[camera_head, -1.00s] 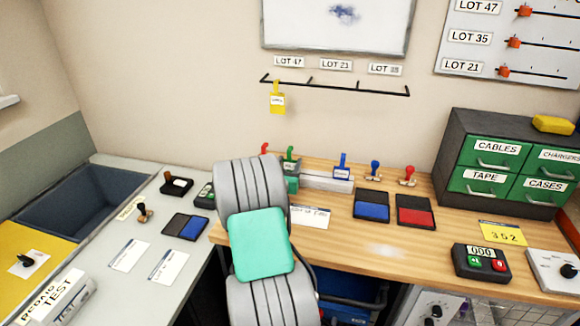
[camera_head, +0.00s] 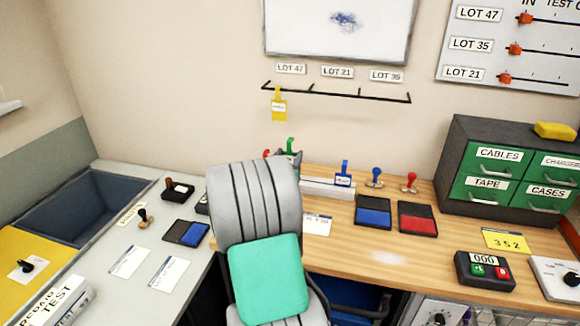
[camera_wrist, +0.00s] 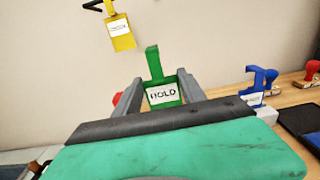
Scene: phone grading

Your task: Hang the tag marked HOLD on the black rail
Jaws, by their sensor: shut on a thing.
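The green tag with a white label reading HOLD (camera_wrist: 163,94) is upright between the fingers of my gripper (camera_wrist: 160,88), which is shut on it. In the head view the green tag's top (camera_head: 291,144) shows just above my arm, which hides most of the gripper. The black rail (camera_head: 335,95) is on the wall above and beyond the tag, with several hooks. A yellow tag (camera_head: 279,105) hangs at its left end and also shows at upper left in the wrist view (camera_wrist: 121,36). The middle and right of the rail are bare.
A blue tag (camera_head: 343,174) stands in the white rack (camera_head: 322,186) right of my arm. Blue and red stamps (camera_head: 409,182) stand behind two ink pads. Green drawers (camera_head: 497,160) are at right.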

